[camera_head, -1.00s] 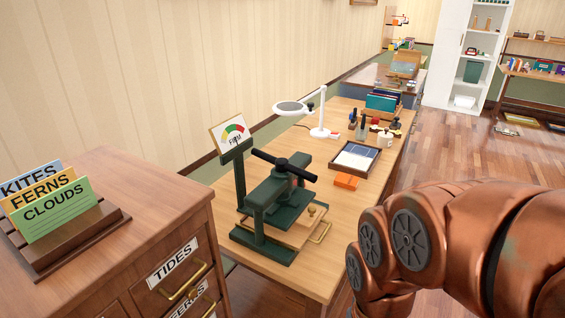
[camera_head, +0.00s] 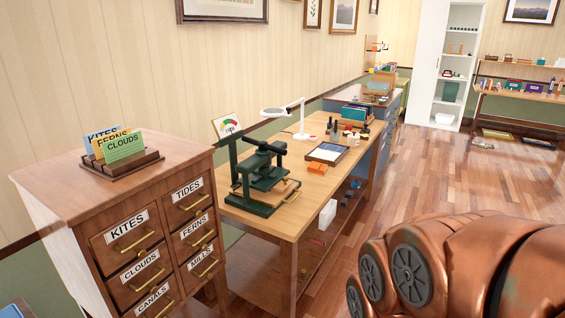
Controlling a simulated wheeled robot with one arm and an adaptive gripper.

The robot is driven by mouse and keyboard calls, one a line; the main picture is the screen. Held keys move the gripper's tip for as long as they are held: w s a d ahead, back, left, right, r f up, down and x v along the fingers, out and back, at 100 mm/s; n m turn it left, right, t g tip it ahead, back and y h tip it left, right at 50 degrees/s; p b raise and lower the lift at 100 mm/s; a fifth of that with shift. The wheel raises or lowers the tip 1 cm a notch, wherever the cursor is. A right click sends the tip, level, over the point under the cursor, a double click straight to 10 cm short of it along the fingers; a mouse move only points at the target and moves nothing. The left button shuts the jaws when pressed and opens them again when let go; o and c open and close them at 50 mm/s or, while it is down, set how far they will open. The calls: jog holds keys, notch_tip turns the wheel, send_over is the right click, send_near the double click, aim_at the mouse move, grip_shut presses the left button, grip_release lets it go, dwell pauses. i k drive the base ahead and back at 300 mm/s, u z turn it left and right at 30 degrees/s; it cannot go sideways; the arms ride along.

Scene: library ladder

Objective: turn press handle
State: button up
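A dark green book press (camera_head: 263,182) stands on the near end of a light wooden table (camera_head: 309,190). Its black press handle (camera_head: 264,147) is a bar across the top of the screw. A dial sign (camera_head: 227,126) with green, yellow and red bands stands on a post at the press's left; its pointer is too small to read surely. My copper arm fills the lower right, well apart from the press. My gripper is outside the picture.
A wooden drawer cabinet (camera_head: 117,197) with labelled drawers and cards on top stands left of the table. A white lamp (camera_head: 301,120), an orange block (camera_head: 317,168) and a tray (camera_head: 327,152) sit beyond the press. The wooden floor (camera_head: 400,195) right of the table is clear.

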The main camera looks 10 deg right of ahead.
aim_at(263, 146)
jog(key=z, duration=0.2)
jog(key=i, duration=0.4)
jog(key=u, duration=0.7)
jog(key=i, duration=0.75)
jog(key=u, duration=0.1)
